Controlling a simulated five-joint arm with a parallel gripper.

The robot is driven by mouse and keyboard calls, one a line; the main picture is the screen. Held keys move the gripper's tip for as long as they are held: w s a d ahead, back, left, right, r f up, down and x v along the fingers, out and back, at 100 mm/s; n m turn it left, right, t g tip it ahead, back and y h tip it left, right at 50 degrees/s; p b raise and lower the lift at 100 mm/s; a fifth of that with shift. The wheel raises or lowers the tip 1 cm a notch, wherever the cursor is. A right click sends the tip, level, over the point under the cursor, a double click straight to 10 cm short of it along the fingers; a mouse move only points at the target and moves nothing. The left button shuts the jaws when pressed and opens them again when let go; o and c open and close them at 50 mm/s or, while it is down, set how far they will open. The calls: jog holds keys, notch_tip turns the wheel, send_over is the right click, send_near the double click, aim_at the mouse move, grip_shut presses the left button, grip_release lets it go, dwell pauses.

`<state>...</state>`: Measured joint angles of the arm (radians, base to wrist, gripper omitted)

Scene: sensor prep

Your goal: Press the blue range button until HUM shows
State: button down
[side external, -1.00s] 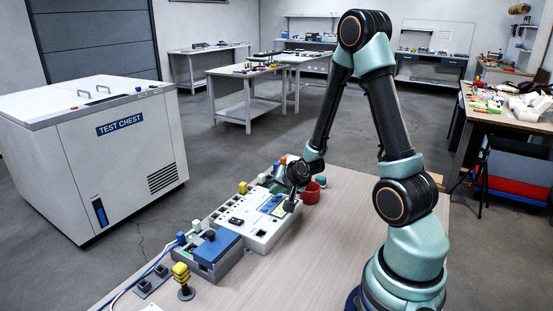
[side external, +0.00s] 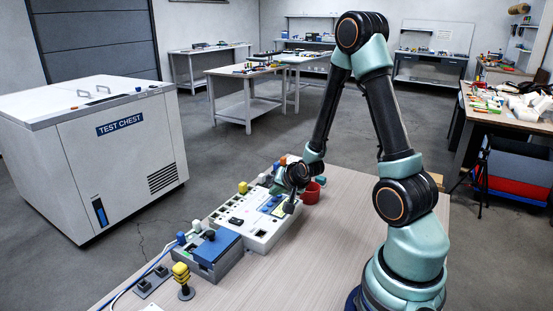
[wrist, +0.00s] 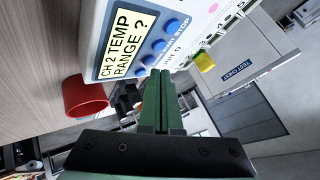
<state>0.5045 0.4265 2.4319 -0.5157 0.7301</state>
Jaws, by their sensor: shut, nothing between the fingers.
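The white instrument box (side external: 245,222) lies on the bench under my gripper (side external: 290,208). In the wrist view its yellowish display (wrist: 125,45) reads "CH 2 TEMP RANGE ?". I cannot read which one is labelled range. My gripper (wrist: 161,75) is shut and empty, its green fingertips close to the lower end of the blue row. Whether they touch a button is not clear. The fingers may hide part of the panel there.
A red cup (side external: 312,192) stands just beyond the gripper; it also shows in the wrist view (wrist: 85,97). A yellow-topped part (wrist: 204,61) is beside the box. A grey box with a blue lid (side external: 216,247) sits nearer. The right side of the bench (side external: 320,245) is clear.

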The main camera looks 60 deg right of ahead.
aim_at(275, 203)
jog(key=shift+f, duration=0.2)
jog(key=shift+f, duration=0.4)
dwell(0.8)
jog(key=shift+r, duration=0.8)
jog(key=shift+r, duration=2.55)
jog(key=shift+a, duration=0.1)
